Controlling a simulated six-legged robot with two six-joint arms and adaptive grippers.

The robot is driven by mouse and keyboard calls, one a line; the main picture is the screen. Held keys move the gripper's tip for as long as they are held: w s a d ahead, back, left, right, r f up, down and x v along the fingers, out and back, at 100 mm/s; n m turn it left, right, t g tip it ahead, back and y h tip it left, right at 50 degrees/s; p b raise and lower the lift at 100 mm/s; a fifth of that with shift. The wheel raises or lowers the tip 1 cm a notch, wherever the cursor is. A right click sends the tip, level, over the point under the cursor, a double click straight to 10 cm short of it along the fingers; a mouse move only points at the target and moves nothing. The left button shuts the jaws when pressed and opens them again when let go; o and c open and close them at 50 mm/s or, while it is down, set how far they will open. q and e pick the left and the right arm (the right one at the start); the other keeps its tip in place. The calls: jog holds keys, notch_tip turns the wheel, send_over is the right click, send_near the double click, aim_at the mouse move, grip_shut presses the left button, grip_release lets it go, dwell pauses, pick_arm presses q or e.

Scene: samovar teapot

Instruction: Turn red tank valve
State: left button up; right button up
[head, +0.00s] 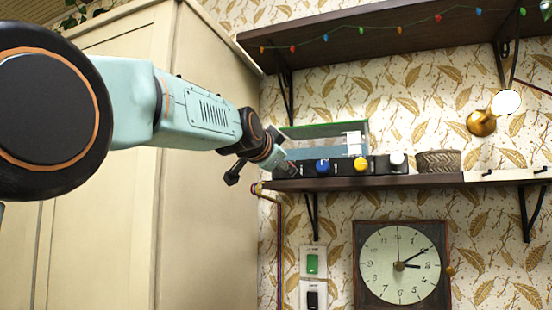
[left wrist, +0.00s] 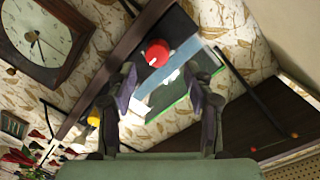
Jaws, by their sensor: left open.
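The red valve (left wrist: 158,53) is a round red knob in the left wrist view, on a dark block by the glass tank (left wrist: 176,103). I cannot make it out in the head view, where my left gripper (head: 284,164) is at the shelf's left end. In the left wrist view my left gripper (left wrist: 164,76) is open and empty. Its fingers lie on either side below the red valve, which appears just beyond the fingertips; contact is not visible. The tank (head: 325,133) has a green rim and stands on the shelf. My right gripper is in neither view.
The shelf (head: 430,180) also holds a blue knob (head: 322,166), a white knob (head: 397,159) and a woven basket (head: 438,161). A tall cabinet (head: 208,230) stands left, an upper shelf (head: 400,37) hangs above, and a clock (head: 402,262) hangs below.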

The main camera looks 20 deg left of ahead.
pick_arm(q)
jog(key=shift+s+a+r, duration=0.1)
jog(key=shift+s, duration=1.7)
jog(key=shift+w+a, duration=0.1)
jog(key=shift+w, duration=0.2)
